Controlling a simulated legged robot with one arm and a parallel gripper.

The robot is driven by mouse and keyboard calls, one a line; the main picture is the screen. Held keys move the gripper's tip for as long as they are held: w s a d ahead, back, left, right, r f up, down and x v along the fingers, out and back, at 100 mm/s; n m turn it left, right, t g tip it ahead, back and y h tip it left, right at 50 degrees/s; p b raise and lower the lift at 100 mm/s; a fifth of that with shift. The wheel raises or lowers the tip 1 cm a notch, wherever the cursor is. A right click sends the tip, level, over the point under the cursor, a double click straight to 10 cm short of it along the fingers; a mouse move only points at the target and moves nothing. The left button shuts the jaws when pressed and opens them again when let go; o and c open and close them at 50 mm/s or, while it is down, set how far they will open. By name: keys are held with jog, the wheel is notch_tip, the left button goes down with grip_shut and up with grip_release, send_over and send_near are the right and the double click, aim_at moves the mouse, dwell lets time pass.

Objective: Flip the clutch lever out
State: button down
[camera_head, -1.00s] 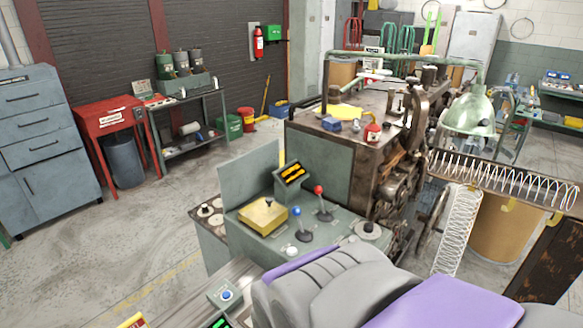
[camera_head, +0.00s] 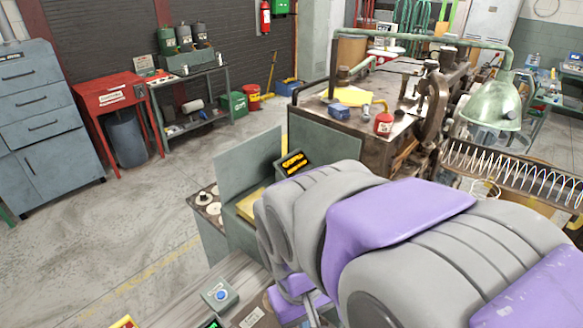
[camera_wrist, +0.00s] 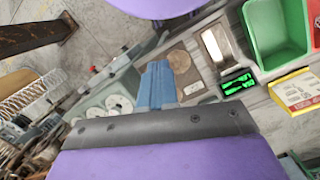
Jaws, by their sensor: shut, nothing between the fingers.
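The green control console (camera_head: 237,233) stands left of the spring coiling machine (camera_head: 345,120). In the head view my grey and purple arm hides most of the console top, including where two ball-topped levers stood before, so I cannot see the clutch lever there. I cannot make out a lever at the fingertips.
A lit amber display (camera_head: 293,163) rises from the console. A small box with a blue button (camera_head: 220,294) sits in front. The wrist view shows a green bin (camera_wrist: 275,35) and a yellow-edged box (camera_wrist: 298,93).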

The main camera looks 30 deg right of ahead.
jog(key=w+d+r+m+h+p, duration=0.1)
jog(key=w+d+r, duration=0.15)
jog(key=w, duration=0.45)
jog(key=w+d+r+m+h+p, duration=0.1)
jog(key=w+d+r+m, duration=0.15)
jog(key=w, duration=0.55)
jog(key=w+d+r+h+p, duration=0.1)
jog(key=w+d+r, duration=0.15)
jog(key=w, duration=0.45)
jog(key=w+d+f+m+h+p, duration=0.1)
jog(key=w+d+m+h+p, duration=0.3)
jog(key=w, duration=0.6)
jog(key=w+d+f+m+y, duration=0.1)
jog(key=w+d, duration=0.5)
jog(key=w, duration=0.4)
jog(key=w+d+f+m+g+p, duration=0.1)
jog(key=d+f+m, duration=0.3)
jog(key=d+f, duration=0.6)
jog(key=shift+w+d+f+h, duration=0.25)
jog(key=shift+w+f, duration=0.45)
jog(key=shift+f, duration=1.45)
